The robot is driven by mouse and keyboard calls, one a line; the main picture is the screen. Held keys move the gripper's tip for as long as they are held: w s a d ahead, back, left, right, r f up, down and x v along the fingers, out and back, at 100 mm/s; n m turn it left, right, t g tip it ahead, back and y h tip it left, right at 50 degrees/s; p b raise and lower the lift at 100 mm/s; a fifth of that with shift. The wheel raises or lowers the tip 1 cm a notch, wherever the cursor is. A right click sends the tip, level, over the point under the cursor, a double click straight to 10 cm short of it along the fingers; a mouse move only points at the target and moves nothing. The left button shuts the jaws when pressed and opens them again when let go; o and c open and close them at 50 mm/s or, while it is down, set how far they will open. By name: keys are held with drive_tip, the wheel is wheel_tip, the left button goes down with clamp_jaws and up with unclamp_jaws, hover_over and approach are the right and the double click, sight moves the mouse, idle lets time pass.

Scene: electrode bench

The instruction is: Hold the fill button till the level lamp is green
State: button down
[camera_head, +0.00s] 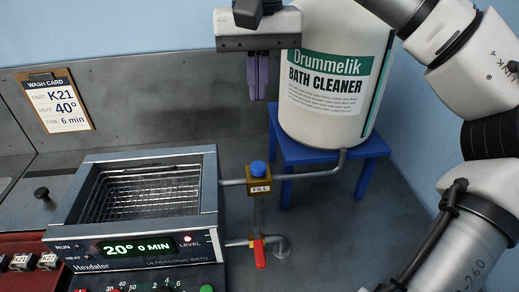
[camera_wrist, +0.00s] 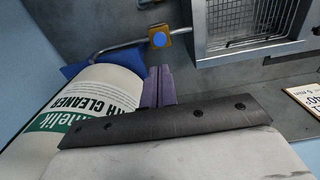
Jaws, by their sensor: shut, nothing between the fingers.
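The fill button is a blue round cap (camera_head: 258,168) on a brass valve block with a FILL label, between the bath and the cleaner drum. It also shows in the wrist view (camera_wrist: 159,40). My gripper (camera_head: 259,98) is shut and empty, with purple fingers pointing down. It is above the fill button, apart from it, in front of the drum. The fingers show in the wrist view (camera_wrist: 158,72).
The white Drummelik bath cleaner drum (camera_head: 325,85) stands on a blue stand (camera_head: 372,147) close to my gripper. A pipe (camera_head: 318,173) runs from drum to valve. A red-handled tap (camera_head: 259,252) sits below the button.

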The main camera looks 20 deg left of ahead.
sight(258, 166)
drive_tip(key=shift+f, duration=0.1)
wheel_tip(258, 166, down, 14)
drive_tip(key=shift+r+p, duration=0.1)
drive_tip(key=shift+p, duration=0.8)
